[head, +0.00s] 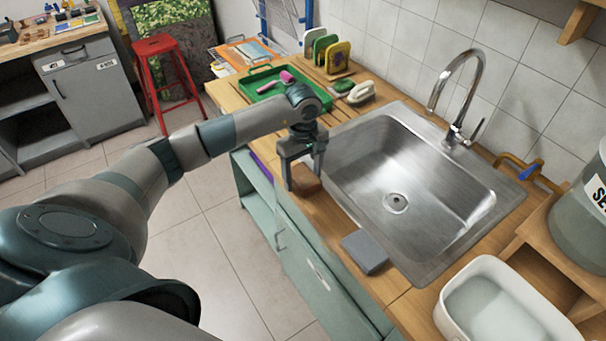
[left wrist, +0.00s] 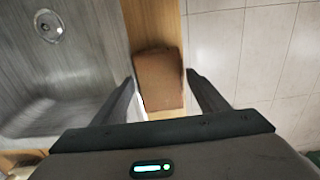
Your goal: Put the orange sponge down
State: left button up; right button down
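The orange sponge (head: 307,182) looks like a brown-orange block at the strip of wooden counter between the sink and the counter's front edge. My left gripper (head: 303,180) points down over it, with one finger on each side. My right gripper is not in view.
The steel sink (head: 440,205) lies just right of the sponge. The floor is left of the counter edge.

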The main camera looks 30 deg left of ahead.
aim_at(303, 176)
pick_arm(q)
jog(key=shift+r, duration=0.35)
notch_tip(303, 176, up, 12)
jog(key=b, duration=0.4)
jog(key=shift+f+b, duration=0.2)
jog(key=shift+b, duration=0.15)
dwell(0.5)
